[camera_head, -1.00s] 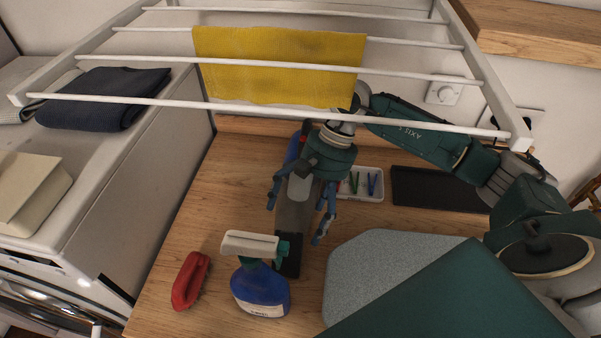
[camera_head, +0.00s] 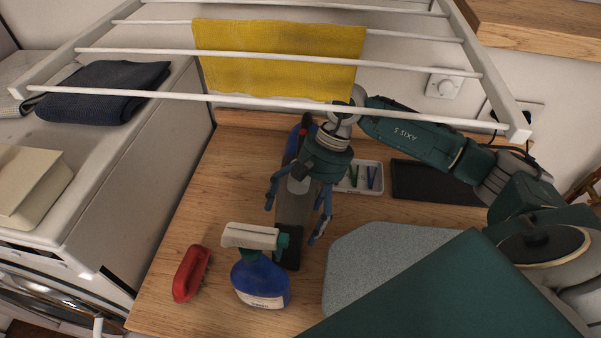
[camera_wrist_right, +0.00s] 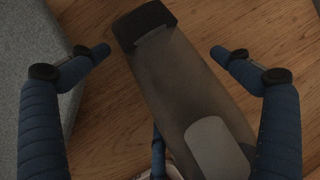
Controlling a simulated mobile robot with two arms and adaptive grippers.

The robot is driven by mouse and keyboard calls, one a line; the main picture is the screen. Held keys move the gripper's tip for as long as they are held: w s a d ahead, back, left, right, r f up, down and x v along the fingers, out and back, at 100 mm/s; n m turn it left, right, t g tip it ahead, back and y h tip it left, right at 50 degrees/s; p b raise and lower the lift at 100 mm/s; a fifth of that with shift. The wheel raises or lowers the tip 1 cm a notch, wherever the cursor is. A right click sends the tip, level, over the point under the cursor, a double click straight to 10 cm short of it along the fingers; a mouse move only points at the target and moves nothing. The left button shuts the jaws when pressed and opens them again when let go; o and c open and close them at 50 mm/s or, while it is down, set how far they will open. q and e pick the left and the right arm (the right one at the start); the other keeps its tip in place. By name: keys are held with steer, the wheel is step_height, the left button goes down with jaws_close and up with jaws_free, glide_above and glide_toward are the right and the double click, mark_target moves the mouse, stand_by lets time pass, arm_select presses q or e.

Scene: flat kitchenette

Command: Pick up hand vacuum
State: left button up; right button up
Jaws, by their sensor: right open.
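The hand vacuum (camera_head: 293,208) lies on the wooden worktop, long and grey, with a black end toward the front and a blue part at the back. My right gripper (camera_head: 297,224) is open above it, its blue fingers on either side of the grey body. In the right wrist view the vacuum (camera_wrist_right: 178,85) runs slantwise between the open fingers of the right gripper (camera_wrist_right: 158,52), with a gap on both sides. I cannot tell the exact height of the fingers above the worktop. The gripper hides part of the vacuum in the head view. My left gripper is not in view.
A blue spray bottle (camera_head: 262,283) stands close to the vacuum's black end, with a red brush (camera_head: 190,274) left of it. A grey board (camera_head: 375,262) lies right. A white tray (camera_head: 371,187) and a black tray (camera_head: 432,184) are behind. A white drying rack (camera_head: 270,102) hangs above.

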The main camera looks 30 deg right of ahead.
steer(key=shift+f+b, duration=0.15)
steer(key=shift+b, duration=0.2)
stand_by(0.5)
steer(key=c, duration=1.7)
steer(key=shift+c, duration=1.4)
steer(key=shift+r+p, duration=0.35)
steer(key=shift+p, duration=0.15)
steer(key=shift+w+r+p, duration=0.1)
steer(key=shift+r+p, duration=0.15)
steer(key=shift+p, duration=0.3)
steer(key=shift+w+r+b, duration=0.15)
steer(key=shift+r+b, duration=0.25)
steer(key=shift+b, duration=0.35)
step_height(320, 180, up, 7)
steer(key=shift+r+b, duration=0.2)
steer(key=shift+b, duration=0.8)
steer(key=shift+r, duration=0.7)
